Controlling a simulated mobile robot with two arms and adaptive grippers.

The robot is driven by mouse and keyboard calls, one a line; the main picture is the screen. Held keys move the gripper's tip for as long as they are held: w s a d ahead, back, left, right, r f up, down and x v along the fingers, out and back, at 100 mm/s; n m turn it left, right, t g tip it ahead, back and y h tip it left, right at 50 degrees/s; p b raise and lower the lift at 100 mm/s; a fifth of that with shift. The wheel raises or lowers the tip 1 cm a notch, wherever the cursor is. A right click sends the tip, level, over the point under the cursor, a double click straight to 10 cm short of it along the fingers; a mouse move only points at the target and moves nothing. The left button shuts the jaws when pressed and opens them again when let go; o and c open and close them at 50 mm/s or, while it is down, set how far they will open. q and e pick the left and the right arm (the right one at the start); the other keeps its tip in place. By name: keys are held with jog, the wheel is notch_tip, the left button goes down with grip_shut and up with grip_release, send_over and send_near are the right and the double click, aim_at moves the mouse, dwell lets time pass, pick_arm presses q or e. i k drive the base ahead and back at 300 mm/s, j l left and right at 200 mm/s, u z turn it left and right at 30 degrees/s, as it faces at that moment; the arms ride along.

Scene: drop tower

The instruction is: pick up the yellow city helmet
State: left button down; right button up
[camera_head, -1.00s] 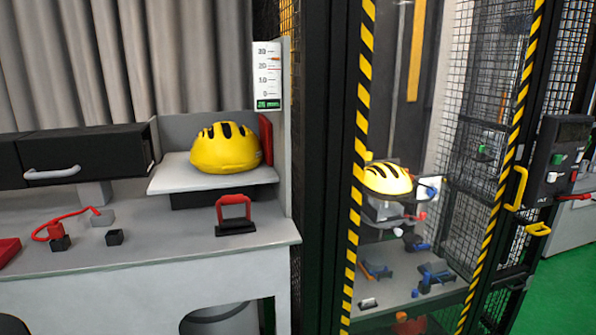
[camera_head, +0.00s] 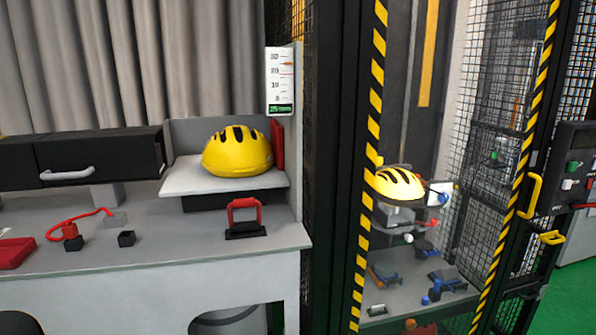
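A yellow helmet with black vents (camera_head: 237,155) sits on a raised white platform (camera_head: 222,181) on the grey bench at the left. A second yellow helmet with dark vents (camera_head: 398,183) is inside the caged drop tower at the right, on a fixture. I cannot tell from the view which of the two is the city helmet. Neither of my grippers is in view.
The bench (camera_head: 160,252) also holds a black block with a red handle (camera_head: 244,218), small black cubes, a red cable and a red tray (camera_head: 15,252). A black-and-yellow striped frame (camera_head: 371,140) and mesh enclose the tower. Green floor (camera_head: 530,306) shows at lower right.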

aim_at(238, 147)
jog(key=i+j+z, duration=0.15)
jog(key=i+z, duration=0.15)
jog(key=i, duration=0.2)
jog(key=i+j+z, duration=0.35)
jog(key=i, duration=0.15)
